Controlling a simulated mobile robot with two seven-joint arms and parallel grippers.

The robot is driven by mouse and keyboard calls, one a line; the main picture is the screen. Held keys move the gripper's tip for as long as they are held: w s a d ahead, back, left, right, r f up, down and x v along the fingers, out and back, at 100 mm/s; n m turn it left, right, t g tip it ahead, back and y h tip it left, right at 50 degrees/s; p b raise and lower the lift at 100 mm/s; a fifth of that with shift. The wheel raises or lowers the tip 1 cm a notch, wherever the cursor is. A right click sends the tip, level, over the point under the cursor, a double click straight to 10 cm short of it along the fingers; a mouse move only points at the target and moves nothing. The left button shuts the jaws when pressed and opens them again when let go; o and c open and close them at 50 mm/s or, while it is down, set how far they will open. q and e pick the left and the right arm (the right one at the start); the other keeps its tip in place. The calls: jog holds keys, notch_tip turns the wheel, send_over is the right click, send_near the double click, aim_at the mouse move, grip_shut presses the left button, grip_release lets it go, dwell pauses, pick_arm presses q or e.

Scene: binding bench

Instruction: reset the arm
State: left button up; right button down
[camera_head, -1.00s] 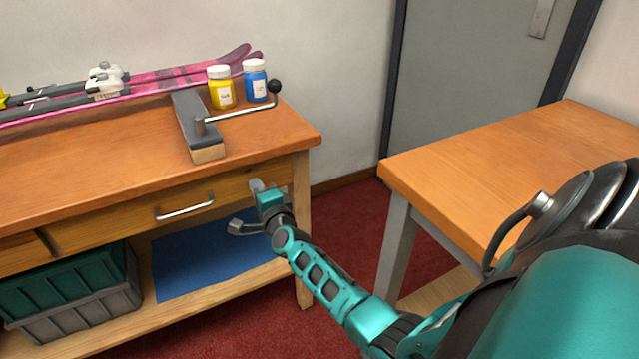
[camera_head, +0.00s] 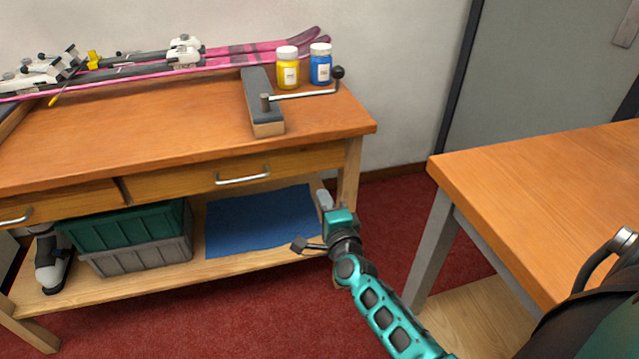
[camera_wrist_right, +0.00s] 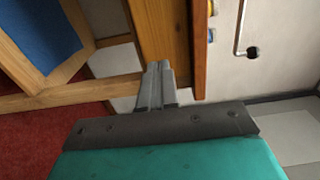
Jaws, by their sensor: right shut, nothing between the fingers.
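My right arm (camera_head: 385,315) is teal and black and reaches in from the lower right of the head view. Its gripper (camera_head: 324,200) is in front of the right end of the workbench, below the tabletop, near the right front leg. In the right wrist view the two grey fingers (camera_wrist_right: 156,88) are together with nothing between them. They point toward the bench's wooden side. My left gripper is not in view.
The workbench (camera_head: 130,125) carries pink skis (camera_head: 240,53), a yellow jar (camera_head: 288,70), a blue jar (camera_head: 320,66) and a clamp block (camera_head: 262,100). Below are a drawer handle (camera_head: 242,178), a green crate (camera_head: 130,228) and a blue mat (camera_head: 262,222). Another table (camera_head: 560,180) stands right; red carpet lies between.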

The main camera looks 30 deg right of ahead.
jog(key=shift+v, duration=0.8)
